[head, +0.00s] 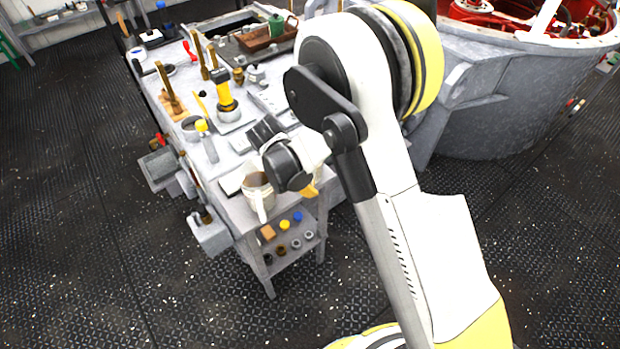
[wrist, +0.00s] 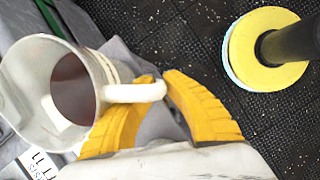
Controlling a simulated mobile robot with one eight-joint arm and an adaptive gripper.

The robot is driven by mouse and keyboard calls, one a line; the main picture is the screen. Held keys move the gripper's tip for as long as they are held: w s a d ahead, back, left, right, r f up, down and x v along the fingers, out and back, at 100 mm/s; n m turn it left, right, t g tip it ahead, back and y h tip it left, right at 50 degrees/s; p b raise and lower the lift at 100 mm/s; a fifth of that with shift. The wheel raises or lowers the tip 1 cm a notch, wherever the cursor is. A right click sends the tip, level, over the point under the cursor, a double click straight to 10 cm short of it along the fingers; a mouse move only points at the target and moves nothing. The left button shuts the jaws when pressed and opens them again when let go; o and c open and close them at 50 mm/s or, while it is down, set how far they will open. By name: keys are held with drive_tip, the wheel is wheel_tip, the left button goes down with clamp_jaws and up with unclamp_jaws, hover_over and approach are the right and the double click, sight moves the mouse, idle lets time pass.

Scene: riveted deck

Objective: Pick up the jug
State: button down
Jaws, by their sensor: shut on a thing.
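The jug (wrist: 31,85) is off-white with a dark reddish-brown inside, and it fills the left of the wrist view. Its handle (wrist: 133,93) points toward my gripper (wrist: 160,84), whose yellow fingers are shut on the handle from both sides. In the head view the jug (head: 258,193) is at the near corner of the grey workbench (head: 232,209), and my arm hides most of the gripper. I cannot tell whether the jug's base touches the bench top.
The bench top behind carries a yellow-and-black tool (head: 225,95), a small yellow-capped bottle (head: 206,140) and a brown tray (head: 268,37). A lower shelf (head: 290,256) holds small coloured parts. A large grey tub (head: 500,95) stands at the right. Dark deck floor is clear in front.

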drive_tip(key=shift+r, duration=0.2)
drive_tip(key=shift+r+p, duration=0.55)
drive_tip(key=shift+r, duration=0.3)
wheel_tip(320, 180, up, 2)
drive_tip(key=shift+d+r+p, duration=0.15)
drive_tip(key=shift+r+p, duration=0.05)
drive_tip(key=shift+p, duration=0.4)
drive_tip(key=s+d+r+p, duration=0.3)
drive_tip(key=s+d+r, duration=0.2)
drive_tip(key=d, duration=0.5)
drive_tip(key=shift+r, duration=0.75)
drive_tip(key=shift+s+d, duration=0.1)
